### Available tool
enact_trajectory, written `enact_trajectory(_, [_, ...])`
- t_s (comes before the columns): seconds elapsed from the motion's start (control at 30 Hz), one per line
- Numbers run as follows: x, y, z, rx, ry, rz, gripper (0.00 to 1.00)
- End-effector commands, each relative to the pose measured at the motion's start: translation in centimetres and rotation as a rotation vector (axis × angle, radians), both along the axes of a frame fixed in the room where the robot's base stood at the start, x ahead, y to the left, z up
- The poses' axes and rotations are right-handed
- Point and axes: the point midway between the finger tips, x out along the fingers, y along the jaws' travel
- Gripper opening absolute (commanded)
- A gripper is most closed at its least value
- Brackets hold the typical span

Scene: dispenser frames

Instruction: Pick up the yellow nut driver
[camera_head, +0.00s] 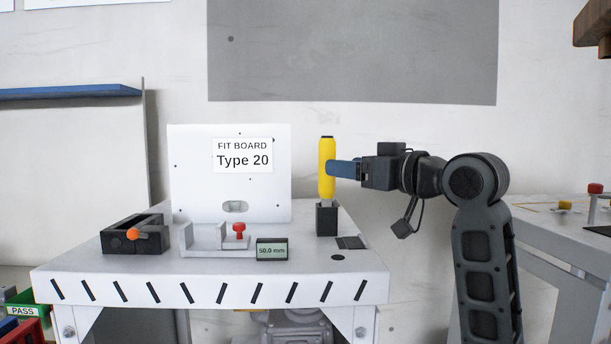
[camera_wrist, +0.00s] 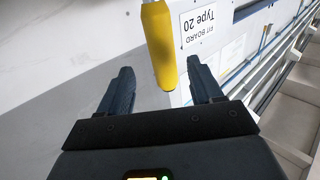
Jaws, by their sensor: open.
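The yellow nut driver (camera_head: 327,168) stands upright in a small black holder (camera_head: 327,219) at the right of the white table. Its yellow handle also shows in the wrist view (camera_wrist: 160,48), between the finger lines. My gripper (camera_head: 338,168) comes in level from the right, at the height of the handle. In the wrist view my gripper (camera_wrist: 163,78) has its two blue fingers apart, one on each side of the handle, with gaps on both sides. The driver's lower end is hidden in the holder.
A white board marked Type 20 (camera_head: 190,180) stands behind on the table (camera_head: 130,275). A black clamp with an orange knob (camera_head: 133,236), a white fixture with a red knob (camera_head: 204,238) and a 50.0 mm display (camera_head: 272,249) stand left of the holder.

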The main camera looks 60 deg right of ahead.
Motion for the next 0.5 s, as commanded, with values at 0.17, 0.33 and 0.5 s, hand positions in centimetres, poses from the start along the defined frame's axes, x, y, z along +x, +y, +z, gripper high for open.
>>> enact_trajectory(0.17, [1.2,-0.3,0.1,0.0,0.001,0.003,0.65])
enact_trajectory(0.33, [2.9,-0.7,0.2,0.001,0.002,0.002,0.65])
enact_trajectory(0.5, [5.2,-1.0,0.5,0.0,0.002,0.002,0.65])
